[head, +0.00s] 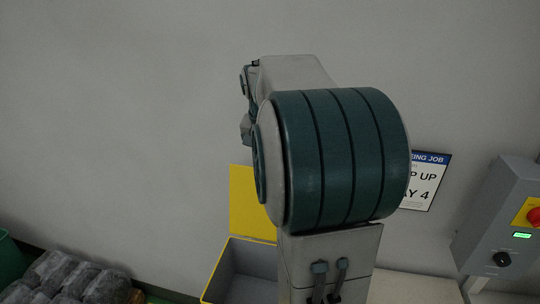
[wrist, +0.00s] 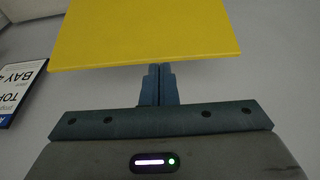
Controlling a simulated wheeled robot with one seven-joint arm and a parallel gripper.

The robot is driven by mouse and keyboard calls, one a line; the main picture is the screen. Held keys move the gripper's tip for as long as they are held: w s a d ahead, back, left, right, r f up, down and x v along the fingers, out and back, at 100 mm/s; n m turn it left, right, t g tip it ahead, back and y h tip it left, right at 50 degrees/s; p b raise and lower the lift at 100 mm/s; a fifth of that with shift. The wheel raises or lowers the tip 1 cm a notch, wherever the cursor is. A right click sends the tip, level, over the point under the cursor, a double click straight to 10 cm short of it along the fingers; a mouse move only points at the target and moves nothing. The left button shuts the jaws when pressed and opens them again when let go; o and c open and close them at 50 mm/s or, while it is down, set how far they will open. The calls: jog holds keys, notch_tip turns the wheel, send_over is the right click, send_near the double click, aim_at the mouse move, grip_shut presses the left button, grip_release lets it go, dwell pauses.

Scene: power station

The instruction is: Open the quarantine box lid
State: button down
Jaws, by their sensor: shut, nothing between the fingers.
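The quarantine box (head: 208,292) is at the bottom centre of the head view, with a grey inside and a yellow rim. Its yellow lid (head: 242,202) stands raised at the back, so the box is open at the top. My arm hides the right part of the box and lid. In the wrist view the yellow lid (wrist: 145,32) fills the upper middle. My gripper (wrist: 154,70) is shut and empty, its fingertips at the lid's lower edge in that picture. I cannot tell whether they touch it. My gripper is not clearly seen in the head view.
Dark wrapped bundles (head: 65,280) lie at the lower left. The wall at upper left is bare.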

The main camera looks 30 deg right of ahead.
jog(key=s+a+f+n+b, duration=0.1)
jog(key=s+a+f+n, duration=0.2)
jog(key=s+a, duration=0.3)
jog(key=s+a+f+n+t+y+b, duration=0.1)
jog(key=s+a+f+n+b, duration=0.1)
jog(key=s+a, duration=0.4)
jog(key=s+a+f+n+y+b, duration=0.1)
jog(key=s+a+f+n+b, duration=0.1)
jog(key=s+a+f+n, duration=0.2)
jog(key=s+a+f, duration=0.2)
jog(key=a, duration=0.2)
jog(key=shift+s+a+f+n, duration=0.2)
jog(key=shift+s+a+n, duration=0.05)
jog(key=shift+a+n, duration=0.1)
jog(key=shift+d, duration=0.1)
